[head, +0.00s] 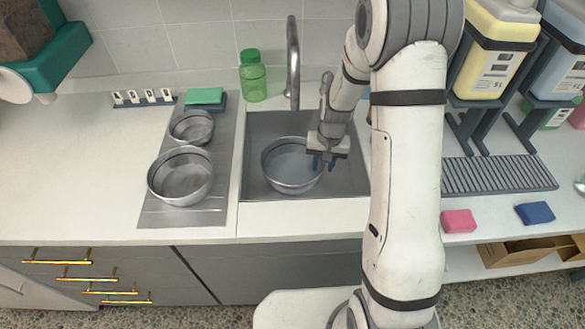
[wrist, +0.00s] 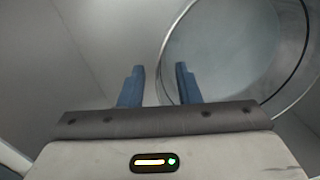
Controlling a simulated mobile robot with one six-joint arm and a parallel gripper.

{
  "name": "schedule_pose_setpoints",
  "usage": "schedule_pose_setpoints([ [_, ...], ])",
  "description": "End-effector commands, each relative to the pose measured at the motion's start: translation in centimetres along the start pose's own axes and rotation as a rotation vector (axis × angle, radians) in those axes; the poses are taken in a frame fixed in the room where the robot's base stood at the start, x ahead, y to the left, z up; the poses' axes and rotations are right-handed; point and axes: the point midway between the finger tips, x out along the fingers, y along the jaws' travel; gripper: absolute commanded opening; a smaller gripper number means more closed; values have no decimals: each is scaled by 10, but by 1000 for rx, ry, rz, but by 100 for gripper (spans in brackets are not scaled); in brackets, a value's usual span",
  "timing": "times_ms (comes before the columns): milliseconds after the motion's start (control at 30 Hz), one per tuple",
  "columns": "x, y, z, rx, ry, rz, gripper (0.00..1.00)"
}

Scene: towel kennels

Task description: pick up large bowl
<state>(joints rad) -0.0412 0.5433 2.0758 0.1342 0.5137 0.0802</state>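A large metal bowl (head: 283,167) sits in the sink at the centre of the head view, and part of its round rim and inside (wrist: 235,50) fills the right of the wrist view. My gripper (head: 324,166) is at the bowl's right rim, pointing down. In the wrist view its two blue fingers (wrist: 160,72) are apart with nothing held. The bowl's near edge runs between the fingertips there; I cannot tell whether they touch it. Another bowl (head: 181,190) of similar size stands on the grey drainer left of the sink.
A smaller metal bowl (head: 192,128) and a green sponge (head: 204,96) are behind it on the drainer (head: 165,217). The tap (head: 293,65) rises behind the sink (head: 255,130), beside a green bottle (head: 253,78).

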Motion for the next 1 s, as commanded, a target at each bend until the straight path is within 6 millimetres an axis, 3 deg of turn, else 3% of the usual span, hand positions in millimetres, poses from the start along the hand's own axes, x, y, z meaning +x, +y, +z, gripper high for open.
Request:
schedule_pose_setpoints([
  [167,0,0,0,0,1,0,30],
  [533,0,0,0,0,1,0,1],
  [1000,0,0,0,0,1,0,0],
])
